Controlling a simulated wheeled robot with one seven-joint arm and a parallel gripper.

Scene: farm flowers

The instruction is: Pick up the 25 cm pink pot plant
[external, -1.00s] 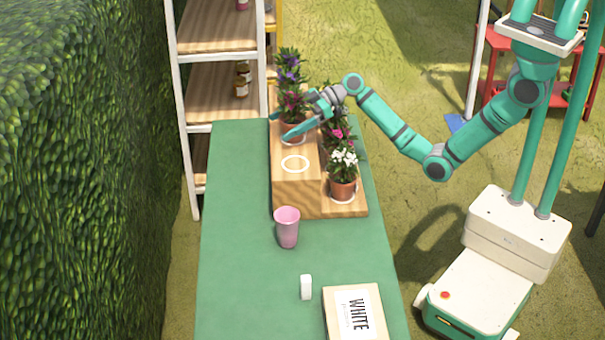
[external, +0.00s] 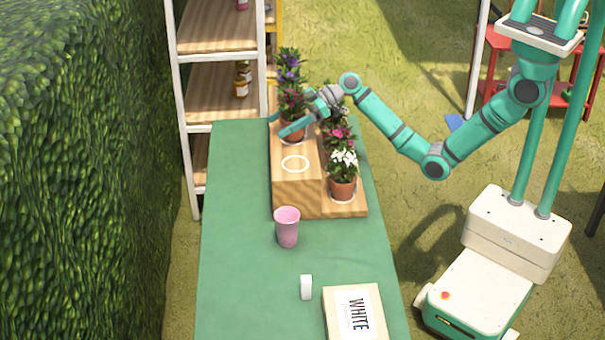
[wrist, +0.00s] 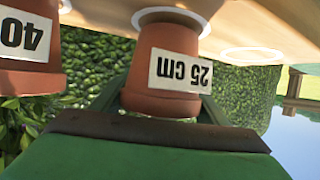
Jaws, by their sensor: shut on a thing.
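The 25 cm pot (wrist: 165,65) is terracotta with a white "25 cm" label and appears upside down in the wrist view. In the external view the pot (external: 293,133), with pinkish-red flowers (external: 292,103), is at the upper step of the wooden stand. My gripper (external: 297,128) is shut on this pot, with a green finger on each side of it in the wrist view. The pot's base is at a white ring (wrist: 172,14); I cannot tell whether it touches the wood.
A pot labelled "40" (wrist: 28,50) stands close beside it. White-flowered (external: 343,187) and pink-flowered (external: 340,135) plants stand on the lower step. An empty ring (external: 295,163) is on the upper step. A pink cup (external: 287,227) and WHITE box (external: 353,312) are on the green table.

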